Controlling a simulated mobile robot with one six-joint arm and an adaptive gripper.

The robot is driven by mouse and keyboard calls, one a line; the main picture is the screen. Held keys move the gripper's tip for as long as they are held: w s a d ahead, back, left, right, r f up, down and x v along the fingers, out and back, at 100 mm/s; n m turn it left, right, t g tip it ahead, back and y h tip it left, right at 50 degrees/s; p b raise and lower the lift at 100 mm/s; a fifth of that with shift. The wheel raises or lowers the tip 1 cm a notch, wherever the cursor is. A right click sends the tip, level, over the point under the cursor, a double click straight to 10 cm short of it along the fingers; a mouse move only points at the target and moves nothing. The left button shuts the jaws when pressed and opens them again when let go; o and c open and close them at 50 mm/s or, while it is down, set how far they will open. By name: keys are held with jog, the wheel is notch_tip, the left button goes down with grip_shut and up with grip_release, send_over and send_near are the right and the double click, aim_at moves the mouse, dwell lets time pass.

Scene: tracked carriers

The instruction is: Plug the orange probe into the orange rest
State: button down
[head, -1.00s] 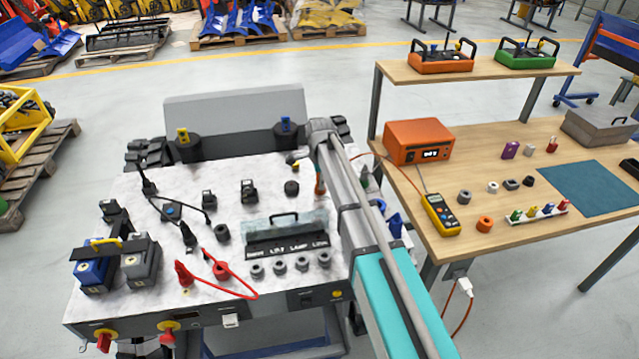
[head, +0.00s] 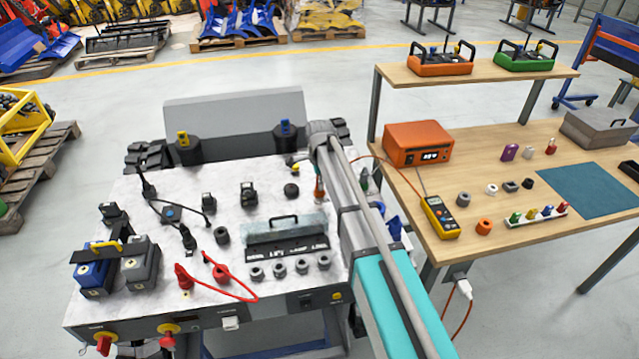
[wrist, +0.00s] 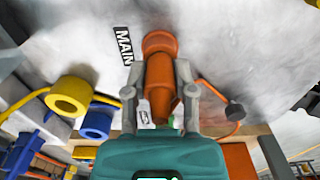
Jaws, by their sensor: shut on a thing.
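My gripper (wrist: 160,95) is shut on the orange probe (wrist: 160,82), with a finger on either side of it. A flared orange part (wrist: 160,42) lies beyond the fingertips against the pale panel; I cannot tell whether it is the probe's own end or the orange rest. In the head view the probe (head: 319,186) hangs below the arm's end near the panel's back right, mostly hidden by my arm. An orange ring (head: 484,226) lies on the wooden bench; I cannot tell if it is the rest.
A MAIN label (wrist: 124,46) is beside the probe. Yellow (wrist: 69,95) and blue (wrist: 97,121) rings are at left. An orange cable (wrist: 218,92) curves past a dark knob (wrist: 235,112). An orange box (head: 417,143) and yellow meter (head: 440,217) stand on the bench (head: 440,180).

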jog(key=shift+r+p, duration=1.25)
jog(key=shift+r, duration=0.15)
jog(key=shift+r+p, duration=1.65)
jog(key=c, duration=0.9)
grip_release()
jog(key=shift+c, duration=0.2)
grip_shut()
jog(key=shift+s, duration=0.15)
